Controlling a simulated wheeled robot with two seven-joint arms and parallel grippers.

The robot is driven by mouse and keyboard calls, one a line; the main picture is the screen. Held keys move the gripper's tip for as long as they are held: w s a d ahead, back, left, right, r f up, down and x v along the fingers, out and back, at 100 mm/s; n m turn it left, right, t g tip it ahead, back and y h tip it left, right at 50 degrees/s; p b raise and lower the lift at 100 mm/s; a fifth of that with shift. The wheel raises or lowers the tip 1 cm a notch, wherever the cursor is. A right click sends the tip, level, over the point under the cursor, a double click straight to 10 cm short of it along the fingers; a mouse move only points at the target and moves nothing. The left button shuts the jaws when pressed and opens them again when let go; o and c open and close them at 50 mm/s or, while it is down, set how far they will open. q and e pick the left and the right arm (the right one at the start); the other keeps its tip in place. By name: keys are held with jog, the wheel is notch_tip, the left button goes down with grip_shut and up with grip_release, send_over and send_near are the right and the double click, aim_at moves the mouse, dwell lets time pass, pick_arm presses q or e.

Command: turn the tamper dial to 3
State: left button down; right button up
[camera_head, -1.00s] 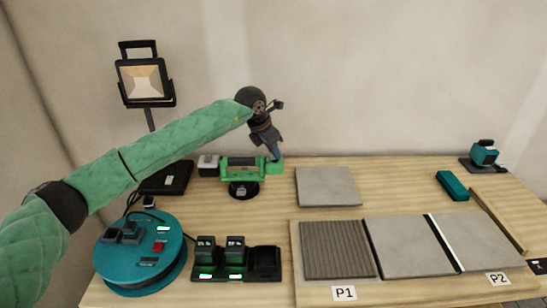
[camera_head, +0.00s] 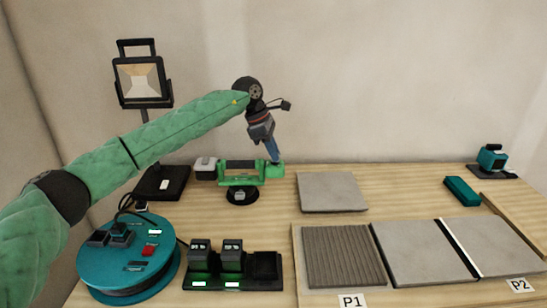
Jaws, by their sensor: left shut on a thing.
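The tamper (camera_head: 240,172) is a green tool with a long handle bar and a round black pad under it. It stands toward the back left of the bench. My left gripper (camera_head: 274,159) comes down from above at its right end. Its fingers are shut on the green dial end (camera_head: 275,171), and the hand leans slightly. The dial's marks are too small to read and partly hidden by the fingers. My right gripper is not in view.
A work lamp (camera_head: 141,80) stands behind at the left. A teal cable reel (camera_head: 110,275) and a black charger (camera_head: 265,268) with two batteries are in front. Grey tiles (camera_head: 420,252) lie at the right, with one loose tile (camera_head: 331,191) behind. A teal block (camera_head: 461,190) lies farther right.

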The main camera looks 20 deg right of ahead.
pick_arm(q)
jog(key=m+g+y+b, duration=0.1)
jog(key=m+b, duration=0.1)
jog(key=m, duration=0.3)
jog(key=shift+w+d+f+b, duration=0.1)
jog(key=shift+b, duration=0.25)
jog(key=m+g+y+b, duration=0.1)
jog(key=m+y, duration=0.1)
jog(key=m, duration=0.2)
jog(key=shift+m, duration=0.4)
jog(key=c, duration=1.4)
grip_release()
jog(key=v, duration=0.8)
jog(key=shift+w, duration=0.15)
